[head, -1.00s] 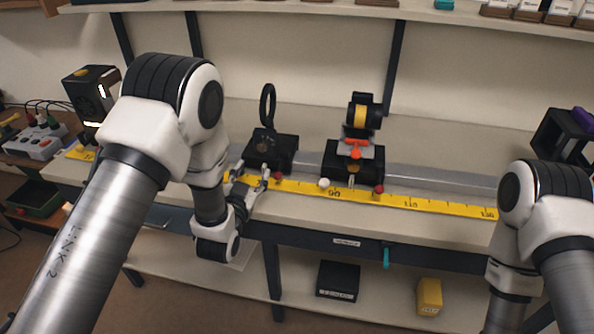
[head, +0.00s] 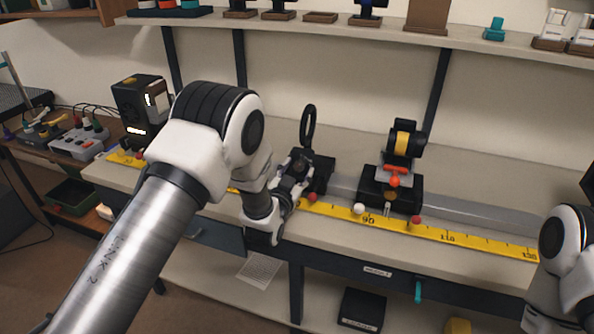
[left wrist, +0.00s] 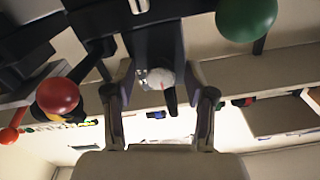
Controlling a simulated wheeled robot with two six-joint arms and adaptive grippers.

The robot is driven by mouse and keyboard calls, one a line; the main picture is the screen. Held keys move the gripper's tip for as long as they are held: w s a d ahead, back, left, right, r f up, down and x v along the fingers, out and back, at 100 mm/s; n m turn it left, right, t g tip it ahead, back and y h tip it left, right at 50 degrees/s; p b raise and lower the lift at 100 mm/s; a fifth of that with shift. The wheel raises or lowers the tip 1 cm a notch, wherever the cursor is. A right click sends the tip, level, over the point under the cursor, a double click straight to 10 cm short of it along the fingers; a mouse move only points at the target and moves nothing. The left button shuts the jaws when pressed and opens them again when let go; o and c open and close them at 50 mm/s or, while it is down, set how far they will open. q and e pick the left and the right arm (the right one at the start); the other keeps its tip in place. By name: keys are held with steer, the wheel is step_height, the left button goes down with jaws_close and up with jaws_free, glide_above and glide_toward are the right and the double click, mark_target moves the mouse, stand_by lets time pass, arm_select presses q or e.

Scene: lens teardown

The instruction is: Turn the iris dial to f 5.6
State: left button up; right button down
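The iris stands on a black carriage (head: 322,174) on the rail, with an upright black ring (head: 309,126) above it. My left gripper (head: 299,172) is at the front face of this carriage and covers most of it in the head view. In the left wrist view a pale round dial (left wrist: 158,79) with a small red mark lies between the two fingers of my left gripper (left wrist: 159,82). The fingers are apart, one on each side of it, and I see no clear contact. The f numbers cannot be read. My right gripper is out of view.
A second carriage (head: 378,187) with a yellow-banded part (head: 402,139) stands to the right on the rail. A yellow scale (head: 460,238) runs along the front with red and white knobs. A black lamp box (head: 135,110) is at the left. A shelf (head: 330,30) hangs above.

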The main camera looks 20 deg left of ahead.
arm_select(q)
jaws_close()
steer(key=shift+f+m, duration=0.1)
steer(key=shift+m, duration=0.3)
steer(key=shift+m+b, duration=0.75)
steer(key=shift+m, duration=0.25)
steer(key=m+b, duration=0.1)
steer(key=m, duration=0.1)
steer(key=shift+a+m, duration=0.1)
steer(key=shift+m, duration=0.2)
steer(key=m+b, duration=0.1)
steer(key=m, duration=0.2)
steer(key=shift+m+b, duration=0.3)
steer(key=shift+b, duration=0.05)
steer(key=shift+m+b, duration=0.45)
steer(key=shift+m, duration=0.95)
steer(key=shift+r, duration=0.2)
